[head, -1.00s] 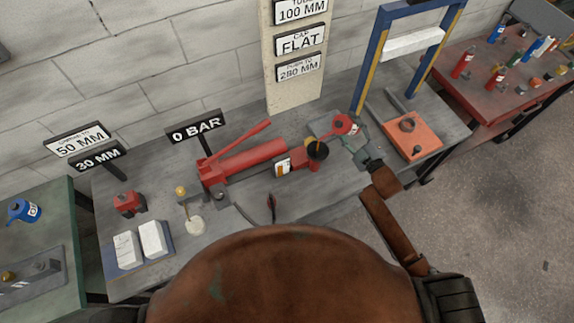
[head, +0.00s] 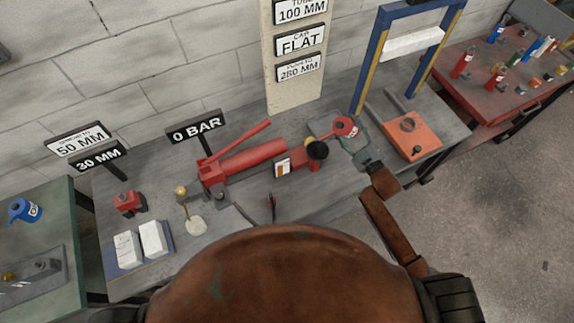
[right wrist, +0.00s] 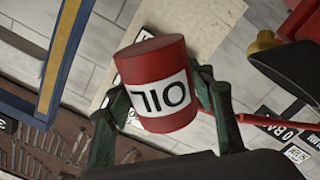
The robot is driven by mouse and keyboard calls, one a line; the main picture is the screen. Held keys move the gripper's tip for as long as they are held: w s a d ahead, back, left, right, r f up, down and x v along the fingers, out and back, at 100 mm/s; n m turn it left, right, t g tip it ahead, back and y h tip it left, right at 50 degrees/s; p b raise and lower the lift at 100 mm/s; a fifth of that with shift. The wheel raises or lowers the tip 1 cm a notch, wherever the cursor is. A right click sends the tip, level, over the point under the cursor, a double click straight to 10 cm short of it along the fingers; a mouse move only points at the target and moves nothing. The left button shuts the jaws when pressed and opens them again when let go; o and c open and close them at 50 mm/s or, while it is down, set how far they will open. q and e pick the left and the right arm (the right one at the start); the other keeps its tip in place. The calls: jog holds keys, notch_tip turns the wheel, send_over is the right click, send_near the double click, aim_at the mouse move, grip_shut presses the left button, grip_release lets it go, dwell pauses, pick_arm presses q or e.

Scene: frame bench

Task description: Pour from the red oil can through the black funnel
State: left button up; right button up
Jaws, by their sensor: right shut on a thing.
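The red oil can (head: 345,126) is held up over the right part of the bench, beside and slightly above the black funnel in the picture. My right gripper (head: 355,139) is shut on its body. In the right wrist view the can (right wrist: 157,85) sits between the two fingers, and its white OIL label reads upside down. The black funnel (head: 317,150) stands at the right end of the red pump (head: 250,160). A thin spout points from the can toward the funnel; I cannot tell whether oil flows. My left gripper is not in view.
A blue and yellow press frame (head: 366,70) and an orange block (head: 411,137) stand right of the can. A 0 BAR sign (head: 197,126) rises behind the pump. White blocks (head: 151,238) lie on a tray at the left. The front right of the bench is mostly clear.

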jog(key=shift+f, duration=0.1)
dwell(0.3)
jog(key=shift+f+m, duration=0.3)
jog(key=shift+m, duration=0.2)
jog(key=shift+m+p, duration=0.65)
jog(key=shift+m, duration=0.05)
jog(key=shift+a+m+p, duration=0.1)
jog(key=shift+m+p, duration=0.45)
jog(key=shift+m, duration=0.05)
jog(key=shift+f, duration=0.15)
